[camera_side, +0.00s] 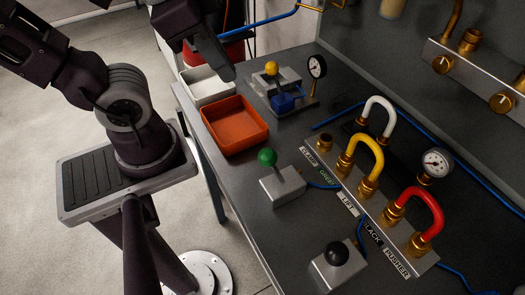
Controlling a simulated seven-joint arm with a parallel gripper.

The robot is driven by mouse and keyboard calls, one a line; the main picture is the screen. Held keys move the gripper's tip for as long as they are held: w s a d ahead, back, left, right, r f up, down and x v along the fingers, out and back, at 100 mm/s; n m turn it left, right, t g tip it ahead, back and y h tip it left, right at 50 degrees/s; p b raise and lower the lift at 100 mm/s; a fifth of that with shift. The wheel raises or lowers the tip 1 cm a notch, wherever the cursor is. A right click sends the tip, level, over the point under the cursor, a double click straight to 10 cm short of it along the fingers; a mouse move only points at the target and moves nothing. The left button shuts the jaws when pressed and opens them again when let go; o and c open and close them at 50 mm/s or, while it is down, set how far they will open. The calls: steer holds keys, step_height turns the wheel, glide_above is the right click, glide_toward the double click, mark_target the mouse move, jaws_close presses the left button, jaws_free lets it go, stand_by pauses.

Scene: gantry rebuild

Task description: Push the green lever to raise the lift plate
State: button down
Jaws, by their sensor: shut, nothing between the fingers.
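The green lever (267,157) is a green ball on a short stem. It stands on a grey metal box (283,188) near the table's front edge and leans slightly left. My gripper (229,74) is shut and empty, with its fingers pointing down at the top centre. It is above and left of the green lever in the picture, apart from it, near the white tray. A metal fixture (284,80) with a yellow ball and a blue block stands behind the orange tray. I cannot tell for certain which part is the lift plate.
An orange tray (262,127) and a white tray (191,76) sit at the table's left edge. A black-knobbed lever (337,254) stands at the front. A manifold with white, yellow and red hoses (433,207) lies to the right.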

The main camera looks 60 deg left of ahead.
steer(key=s+d+m+g+y, duration=0.1)
steer(key=s+d+m+g, duration=0.15)
steer(key=d+m, duration=0.8)
steer(key=s+d+m+g+y, duration=0.1)
steer(key=d+m+g, duration=0.3)
steer(key=m, duration=1.1)
steer(key=t, duration=0.2)
glide_above(273, 169)
steer(key=s+d, duration=0.2)
steer(key=s, duration=0.1)
step_height(273, 169, down, 10)
steer(key=shift+s+a+r+g, duration=0.15)
steer(key=shift+a+r+g, duration=0.05)
steer(key=shift+g, duration=0.05)
